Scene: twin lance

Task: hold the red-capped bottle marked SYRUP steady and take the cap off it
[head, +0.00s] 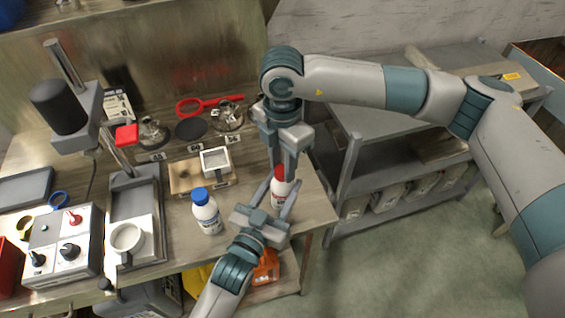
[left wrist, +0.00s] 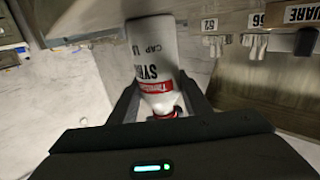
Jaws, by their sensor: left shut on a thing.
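The SYRUP bottle (head: 282,187) is white with a red cap (head: 279,173) and is near the right end of the bench in the head view. In the left wrist view the bottle (left wrist: 152,55) shows its SYRUP lettering and red band, with its red cap end toward the camera. My left gripper (head: 278,196) is shut on the bottle, one finger on each side. My right gripper (head: 281,171) points down from above, its fingertips at the cap. Whether its fingers grip the cap is unclear. Whether the bottle's base touches the bench is hidden.
A blue-capped white bottle (head: 207,212) stands just left of my left gripper. A grey shelf cart (head: 400,160) stands right of the bench.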

